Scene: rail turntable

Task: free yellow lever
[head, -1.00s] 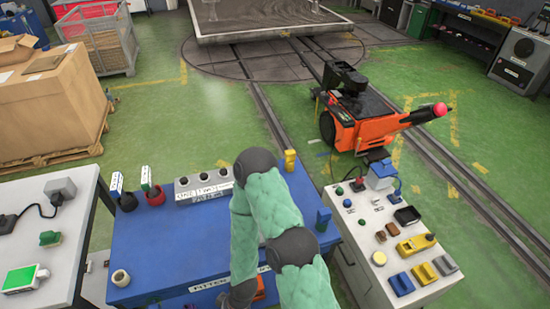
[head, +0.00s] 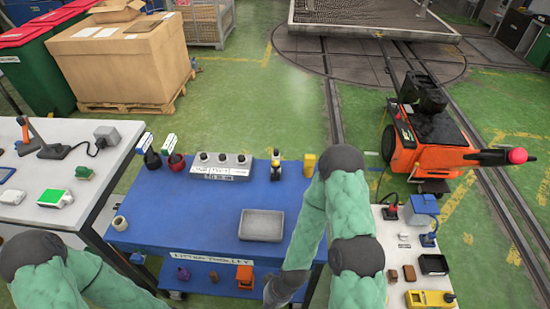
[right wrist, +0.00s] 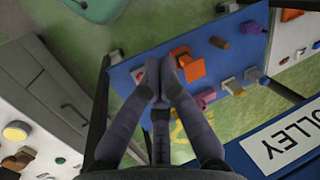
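No part is plainly the yellow lever. Yellow candidates are an upright yellow piece (head: 309,163) at the back right of the blue trolley top (head: 200,215), a small black-and-yellow fitting (head: 277,161) beside it, and a yellow device (head: 430,299) on the right bench. My right arm reaches down at the trolley's right side; its hand runs out of the head view. In the right wrist view my right gripper (right wrist: 162,75) has its fingertips together, above or beside the lower shelf, near an orange part (right wrist: 190,66). Nothing shows clearly between the fingertips. My left arm enters bottom left; its gripper is out of view.
A grey tray (head: 261,225) sits on the trolley, with a white-labelled box (head: 221,165) behind. A white bench (head: 90,215) stands left, with an orange-handled lever (head: 27,135). An orange rail vehicle (head: 425,150) stands right. Green floor (head: 240,105) behind is clear.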

